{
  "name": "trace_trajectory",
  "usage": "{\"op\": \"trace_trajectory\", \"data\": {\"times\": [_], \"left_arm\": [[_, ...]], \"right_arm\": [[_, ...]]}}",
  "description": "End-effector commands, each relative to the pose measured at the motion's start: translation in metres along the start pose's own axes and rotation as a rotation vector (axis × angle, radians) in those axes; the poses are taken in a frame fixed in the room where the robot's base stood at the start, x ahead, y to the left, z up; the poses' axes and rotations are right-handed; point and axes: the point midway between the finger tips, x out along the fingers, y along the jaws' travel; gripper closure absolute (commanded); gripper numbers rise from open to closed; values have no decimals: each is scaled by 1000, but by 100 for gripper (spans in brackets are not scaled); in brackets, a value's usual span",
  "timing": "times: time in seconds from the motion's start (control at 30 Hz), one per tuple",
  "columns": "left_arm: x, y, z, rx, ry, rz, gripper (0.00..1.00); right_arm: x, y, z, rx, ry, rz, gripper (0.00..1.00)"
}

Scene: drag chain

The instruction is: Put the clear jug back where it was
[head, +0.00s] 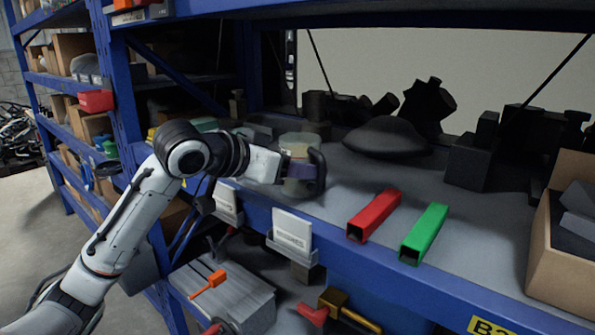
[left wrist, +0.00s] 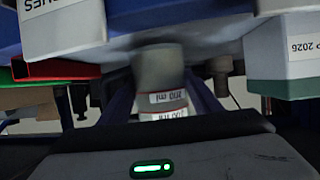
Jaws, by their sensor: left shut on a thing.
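The clear jug (head: 298,143) is a see-through cylinder with a dark handle, on or just above the shelf near its front edge in the head view. Whether its base touches the shelf is hard to tell. My left gripper (head: 308,172) reaches in from the left and is shut on the jug, covering its middle. In the left wrist view the jug (left wrist: 158,68) sits between the two fingers, with "ml" labels on its side; the gripper (left wrist: 163,100) is at its lower part in the picture. My right gripper is in neither view.
A red square tube (head: 374,214) and a green one (head: 425,232) lie on the shelf to the right. Dark objects (head: 388,137) stand behind. A cardboard box (head: 560,255) is at the far right. Blue shelf posts (head: 118,85) stand left of my arm. Bare shelf (head: 345,175) lies right of the jug.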

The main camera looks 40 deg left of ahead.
Motion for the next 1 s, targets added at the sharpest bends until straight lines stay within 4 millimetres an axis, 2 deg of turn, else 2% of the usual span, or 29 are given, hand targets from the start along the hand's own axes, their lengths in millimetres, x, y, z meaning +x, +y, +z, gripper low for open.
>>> {"op": "trace_trajectory", "data": {"times": [0.1, 0.47, 0.5, 0.6, 0.9, 1.0], "left_arm": [[3, 0, 8, -1, 4, 0, 76], [4, 0, 11, 0, 6, -1, 76], [5, 0, 14, 0, 1, -1, 41], [5, 0, 13, 0, 1, -1, 24], [4, 0, 11, 0, 2, -1, 24], [-2, -1, 11, 1, 2, -2, 24]], "right_arm": [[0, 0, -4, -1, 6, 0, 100], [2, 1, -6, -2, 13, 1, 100], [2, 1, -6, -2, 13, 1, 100], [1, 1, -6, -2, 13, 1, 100], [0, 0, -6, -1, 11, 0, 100], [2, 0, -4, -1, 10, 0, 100]]}}
